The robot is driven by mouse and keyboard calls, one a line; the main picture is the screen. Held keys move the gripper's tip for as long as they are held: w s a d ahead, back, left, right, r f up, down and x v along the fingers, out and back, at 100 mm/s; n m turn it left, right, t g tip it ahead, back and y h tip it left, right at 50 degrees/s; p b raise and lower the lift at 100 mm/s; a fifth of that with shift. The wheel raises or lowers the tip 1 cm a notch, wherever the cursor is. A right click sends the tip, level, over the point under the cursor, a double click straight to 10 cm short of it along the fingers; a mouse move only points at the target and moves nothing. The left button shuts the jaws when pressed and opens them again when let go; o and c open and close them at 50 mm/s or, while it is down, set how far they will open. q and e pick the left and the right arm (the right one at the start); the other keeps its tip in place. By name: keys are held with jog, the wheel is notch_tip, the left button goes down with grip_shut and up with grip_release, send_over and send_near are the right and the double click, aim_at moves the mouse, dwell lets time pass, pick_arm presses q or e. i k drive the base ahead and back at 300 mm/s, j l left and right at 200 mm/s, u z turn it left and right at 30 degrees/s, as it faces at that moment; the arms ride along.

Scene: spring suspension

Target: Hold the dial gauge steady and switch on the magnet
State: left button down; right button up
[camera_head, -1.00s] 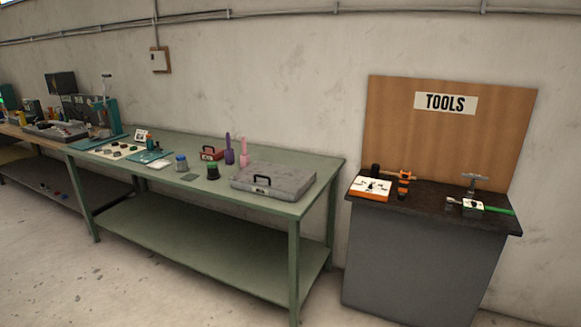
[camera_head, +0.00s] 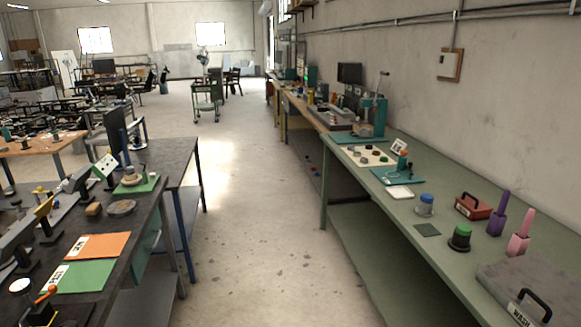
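Neither of my grippers is in view. A small round white-faced thing (camera_head: 20,285) that looks like a dial gauge is at the lower left corner, on the dark bench (camera_head: 150,222). A small orange lever-like part (camera_head: 46,294) is beside it. Whether this lever belongs to the gauge or to a magnet base is too small to tell. The lower part of this group is cut off by the picture's edge.
Orange (camera_head: 98,245) and green (camera_head: 85,276) mats lie on the dark bench. A green workbench (camera_head: 385,215) with jars, bottles and a grey case (camera_head: 540,280) runs along the right wall. A clear concrete aisle (camera_head: 250,220) lies between the benches.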

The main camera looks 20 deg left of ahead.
aim_at(52, 289)
jog(key=i+u, duration=0.2)
jog(key=u, duration=0.25)
jog(key=i+u, duration=0.25)
jog(key=u, duration=0.15)
jog(key=i+u, duration=0.2)
jog(key=u, duration=0.25)
jog(key=i+l+u, duration=0.15)
jog(key=u, duration=0.25)
jog(key=i+l+u, duration=0.2)
jog(key=u, duration=0.25)
jog(key=i+l+u, duration=0.15)
jog(key=u, duration=0.25)
jog(key=k+l, duration=0.05)
jog(key=l, duration=0.05)
